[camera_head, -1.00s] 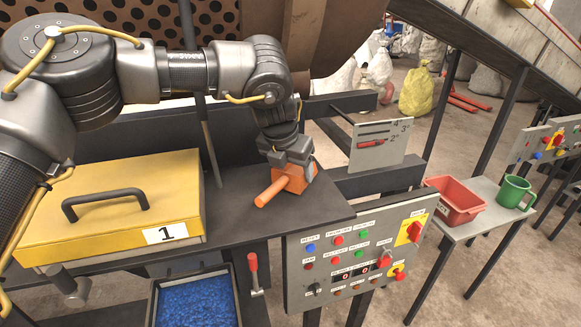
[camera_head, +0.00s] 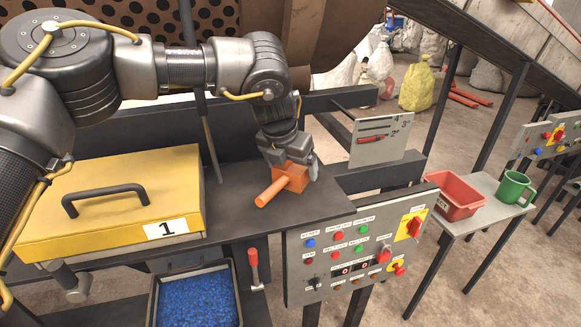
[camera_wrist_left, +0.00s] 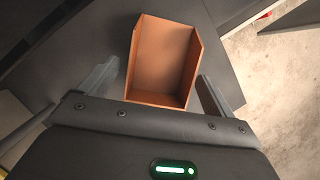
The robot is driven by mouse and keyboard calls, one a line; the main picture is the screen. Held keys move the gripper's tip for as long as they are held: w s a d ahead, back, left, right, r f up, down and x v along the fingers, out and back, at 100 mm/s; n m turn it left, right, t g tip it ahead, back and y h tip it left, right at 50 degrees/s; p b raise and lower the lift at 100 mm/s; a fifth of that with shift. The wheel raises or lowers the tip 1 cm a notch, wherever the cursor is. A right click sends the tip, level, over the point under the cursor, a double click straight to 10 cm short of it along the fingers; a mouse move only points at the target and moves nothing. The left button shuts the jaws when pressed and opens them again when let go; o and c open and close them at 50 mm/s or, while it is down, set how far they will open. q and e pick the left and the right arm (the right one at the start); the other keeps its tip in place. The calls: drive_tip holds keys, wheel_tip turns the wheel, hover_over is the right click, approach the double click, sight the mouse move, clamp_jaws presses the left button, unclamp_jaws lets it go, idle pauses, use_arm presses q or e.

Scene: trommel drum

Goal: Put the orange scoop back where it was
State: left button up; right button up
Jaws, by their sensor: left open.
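The orange scoop (camera_head: 290,178) rests on the dark bench top (camera_head: 240,205), near its right end, with its handle pointing to the lower left. My left gripper (camera_head: 289,164) is right above the scoop, pointing down. In the left wrist view the scoop's open box (camera_wrist_left: 163,62) lies between the two spread fingers of the left gripper (camera_wrist_left: 158,92), with a gap visible beside each finger. The gripper is open and holds nothing. The scoop's handle is hidden in the wrist view. My right gripper is not in view.
A yellow box lid marked 1 (camera_head: 110,205) lies left of the scoop. A control panel (camera_head: 355,250) hangs at the bench front. A tray of blue pellets (camera_head: 195,300) sits below. A red bin (camera_head: 455,197) and green mug (camera_head: 514,187) stand on a side table.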

sight(283, 177)
use_arm(q)
drive_tip(key=b+v, duration=0.2)
drive_tip(key=v, duration=0.9)
drive_tip(key=shift+r+b, duration=0.25)
drive_tip(key=shift+b, duration=0.15)
drive_tip(key=shift+s, duration=0.15)
